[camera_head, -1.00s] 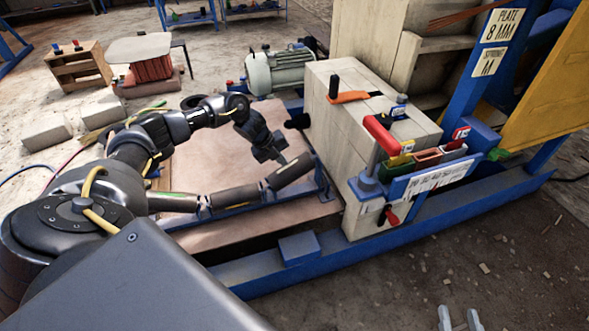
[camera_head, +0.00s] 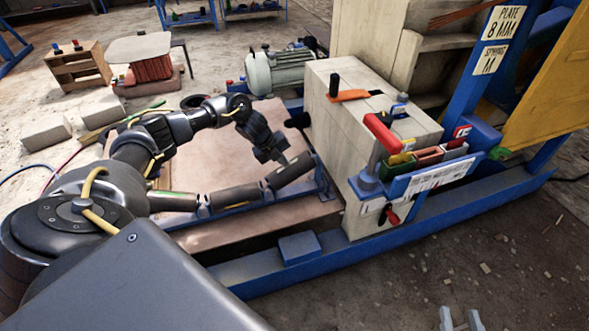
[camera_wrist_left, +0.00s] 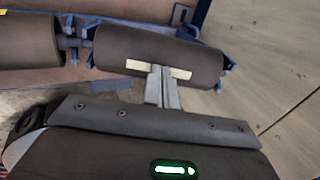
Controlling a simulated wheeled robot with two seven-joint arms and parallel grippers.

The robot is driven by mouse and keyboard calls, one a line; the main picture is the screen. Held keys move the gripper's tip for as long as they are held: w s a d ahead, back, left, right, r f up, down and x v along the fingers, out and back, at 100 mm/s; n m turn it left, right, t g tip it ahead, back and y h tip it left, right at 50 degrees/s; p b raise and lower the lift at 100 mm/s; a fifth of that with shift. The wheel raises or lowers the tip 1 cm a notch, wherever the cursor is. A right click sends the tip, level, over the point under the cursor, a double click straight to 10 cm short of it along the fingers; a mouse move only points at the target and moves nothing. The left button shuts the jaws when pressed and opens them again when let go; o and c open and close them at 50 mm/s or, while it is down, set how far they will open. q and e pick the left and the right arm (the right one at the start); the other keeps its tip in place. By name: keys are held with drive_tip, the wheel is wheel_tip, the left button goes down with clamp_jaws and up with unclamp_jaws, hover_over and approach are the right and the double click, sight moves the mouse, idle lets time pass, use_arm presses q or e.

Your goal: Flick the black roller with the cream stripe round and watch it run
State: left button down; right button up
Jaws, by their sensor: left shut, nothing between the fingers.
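The black roller (camera_wrist_left: 150,48) with the cream stripe (camera_wrist_left: 137,65) lies in a blue frame, the stripe facing the camera in the left wrist view. In the head view this roller (camera_head: 292,170) is the rightmost of the row. My left gripper (camera_wrist_left: 162,72) is shut and empty, its fingertips at the roller over the middle of the stripe. I cannot tell whether they touch. In the head view the left gripper (camera_head: 283,160) points down at the roller. My right gripper (camera_head: 460,320) shows at the bottom edge, its two fingers apart.
A neighbouring roller (camera_wrist_left: 28,40) sits end to end on the left. A pale block-like housing (camera_head: 345,140) stands close to the right of the rollers. A blue rail (camera_head: 380,248) runs along the front. The brown sheet (camera_head: 205,155) behind the rollers is mostly bare.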

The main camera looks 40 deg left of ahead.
use_arm(q)
drive_tip(key=shift+s+a+r+p, duration=0.15)
drive_tip(key=shift+r+p, duration=0.35)
drive_tip(key=shift+p, duration=0.25)
drive_tip(key=shift+s+d+r+p, duration=0.1)
drive_tip(key=shift+s+d+p, duration=0.1)
drive_tip(key=shift+d+p, duration=0.15)
drive_tip(key=s+d+p, duration=0.1)
drive_tip(key=d+p, duration=0.1)
drive_tip(key=s+d+p, duration=0.2)
drive_tip(key=shift+s+d, duration=0.1)
drive_tip(key=shift+d, duration=0.15)
drive_tip(key=shift+f, duration=0.2)
drive_tip(key=shift+w+d+f, duration=0.2)
drive_tip(key=shift+w+f, duration=0.1)
drive_tip(key=shift+f, duration=0.3)
